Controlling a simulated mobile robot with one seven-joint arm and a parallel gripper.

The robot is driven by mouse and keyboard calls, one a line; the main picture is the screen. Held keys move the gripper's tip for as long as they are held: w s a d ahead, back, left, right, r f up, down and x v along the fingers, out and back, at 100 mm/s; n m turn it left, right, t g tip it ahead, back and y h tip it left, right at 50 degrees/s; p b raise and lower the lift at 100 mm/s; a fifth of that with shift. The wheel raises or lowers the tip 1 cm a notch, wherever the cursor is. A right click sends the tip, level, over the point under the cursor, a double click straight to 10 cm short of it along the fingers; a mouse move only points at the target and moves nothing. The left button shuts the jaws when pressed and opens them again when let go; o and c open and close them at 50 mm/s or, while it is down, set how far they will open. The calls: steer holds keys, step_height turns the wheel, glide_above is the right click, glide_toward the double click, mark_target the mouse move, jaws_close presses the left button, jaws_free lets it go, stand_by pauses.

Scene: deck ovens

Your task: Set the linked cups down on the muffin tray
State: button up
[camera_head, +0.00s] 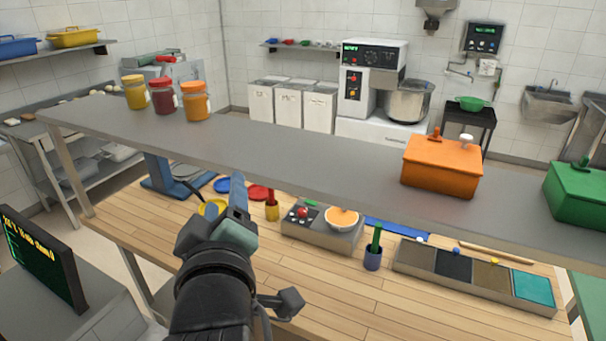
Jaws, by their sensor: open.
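My gripper (226,212) is over the left part of the wooden worktop, its fingers pointing away from the camera. It is open, and I see nothing held between the fingers, though the hand hides part of the area in front. A yellow round dish (212,207) lies just beyond it, partly covered. I cannot make out any linked cups for certain. No muffin tray is clearly recognisable; a long grey tray (398,266) with several flat, differently coloured compartments lies at the right of the worktop.
A grey shelf (300,160) spans above the worktop, carrying jars (164,96), an orange box (441,165) and a green box (580,194). On the worktop (330,300) are a grey box with a bowl (342,218) and a dark blue cup (372,258). The front middle is bare.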

steer(key=s+d+r+m+t+h, duration=0.1)
steer(key=s+d+r+m+t, duration=0.2)
steer(key=r, duration=0.6)
steer(key=s+d+r+m+t+h, duration=0.1)
steer(key=s+d+r+m+t, duration=0.3)
steer(key=r, duration=0.5)
steer(key=s+d+r+m+t+h, duration=0.2)
steer(key=s+d+r+m+t, duration=0.2)
steer(key=r, duration=0.5)
steer(key=shift+s+d+r+m, duration=0.3)
steer(key=shift+s+d+m, duration=0.35)
steer(key=shift+d, duration=0.15)
steer(key=shift+f, duration=0.1)
